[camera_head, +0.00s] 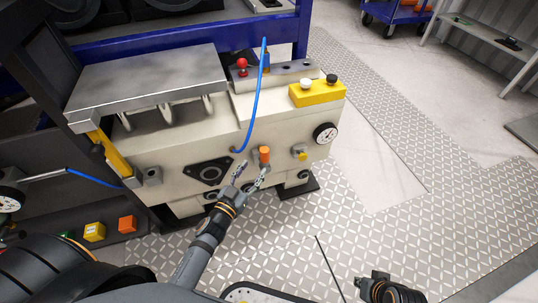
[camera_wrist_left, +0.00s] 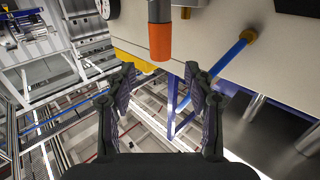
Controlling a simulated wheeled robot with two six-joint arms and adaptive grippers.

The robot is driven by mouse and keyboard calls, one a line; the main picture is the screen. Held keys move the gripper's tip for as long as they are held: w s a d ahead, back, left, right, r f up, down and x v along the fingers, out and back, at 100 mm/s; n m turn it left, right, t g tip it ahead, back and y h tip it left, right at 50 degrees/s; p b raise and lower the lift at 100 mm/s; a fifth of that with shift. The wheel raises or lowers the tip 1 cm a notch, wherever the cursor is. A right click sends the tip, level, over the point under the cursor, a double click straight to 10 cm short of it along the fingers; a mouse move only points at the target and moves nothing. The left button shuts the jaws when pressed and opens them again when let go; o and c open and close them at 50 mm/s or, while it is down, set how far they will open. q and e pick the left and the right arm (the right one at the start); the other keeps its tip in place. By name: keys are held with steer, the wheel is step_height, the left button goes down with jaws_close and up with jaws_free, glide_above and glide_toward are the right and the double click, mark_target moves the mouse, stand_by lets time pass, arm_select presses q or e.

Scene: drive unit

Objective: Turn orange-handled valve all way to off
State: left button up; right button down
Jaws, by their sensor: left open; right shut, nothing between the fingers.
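The orange-handled valve (camera_head: 264,153) is on the front face of the cream drive unit (camera_head: 180,148). In the left wrist view its orange handle (camera_wrist_left: 160,42) stands at top centre, with a grey stem above it. My left gripper (camera_head: 254,174) is open and empty, with its fingers pointing up toward the valve. In the left wrist view the open fingers (camera_wrist_left: 158,82) are below the handle, with a visible gap between them and it. My right gripper (camera_head: 374,285) is shut and empty, low at the right over the patterned floor, away from the unit.
A blue hose (camera_head: 260,92) arches up from the unit's face just left of the valve. A yellow-tipped fitting (camera_head: 301,153) and a round gauge (camera_head: 326,134) are to its right. A yellow button box (camera_head: 317,93) sits on top.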

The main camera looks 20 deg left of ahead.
mark_target(262, 155)
arm_select(q)
steer(key=w, duration=0.3)
steer(key=w+d, duration=0.1)
steer(key=w, duration=0.5)
steer(key=shift+w+d, duration=0.1)
steer(key=shift+d, duration=0.25)
steer(key=shift+c, duration=0.2)
jaws_close()
